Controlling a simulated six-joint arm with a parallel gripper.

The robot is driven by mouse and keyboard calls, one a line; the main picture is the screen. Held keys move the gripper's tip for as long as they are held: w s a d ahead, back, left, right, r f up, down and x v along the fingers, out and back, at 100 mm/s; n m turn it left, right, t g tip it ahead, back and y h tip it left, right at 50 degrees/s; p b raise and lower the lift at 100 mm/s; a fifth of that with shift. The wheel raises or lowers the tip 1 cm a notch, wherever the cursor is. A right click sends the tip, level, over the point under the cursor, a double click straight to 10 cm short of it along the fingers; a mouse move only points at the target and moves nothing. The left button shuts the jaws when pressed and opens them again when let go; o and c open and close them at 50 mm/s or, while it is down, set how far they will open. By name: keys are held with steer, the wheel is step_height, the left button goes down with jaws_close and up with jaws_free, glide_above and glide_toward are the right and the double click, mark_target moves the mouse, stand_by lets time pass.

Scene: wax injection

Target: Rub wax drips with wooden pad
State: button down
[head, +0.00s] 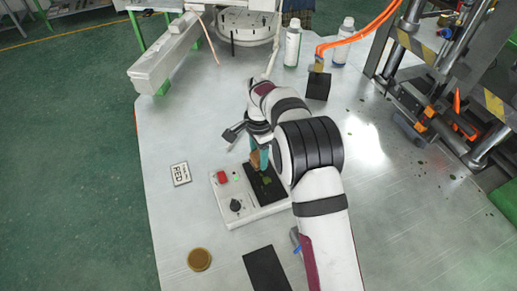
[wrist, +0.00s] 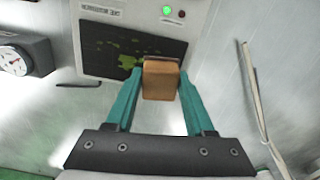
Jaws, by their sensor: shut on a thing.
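The wooden pad (wrist: 161,80) is a small tan block held between the teal fingers of my gripper (wrist: 160,88) in the wrist view. In the head view the pad (head: 255,159) shows at the tip of my gripper (head: 259,157), over the dark plate. The dark plate (head: 268,188) is part of a white control box (head: 235,218). Green wax drips (wrist: 128,62) lie on the dark plate (wrist: 105,45), beside the pad's left edge in the wrist view. I cannot tell whether the pad touches the plate.
The box carries a red switch (head: 222,177), a lit green light (head: 235,179) and a black knob (head: 236,205). White bottles (head: 293,42) stand behind. A press frame (head: 450,90) stands right.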

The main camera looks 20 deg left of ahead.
mark_target(270, 191)
step_height(270, 191, down, 2)
steer(key=shift+f, duration=0.1)
steer(key=shift+s+d+f, duration=0.15)
steer(key=shift+s+d, duration=2.8)
steer(key=shift+w+a, duration=3)
steer(key=shift+r, duration=4.1)
steer(key=shift+s, duration=0.15)
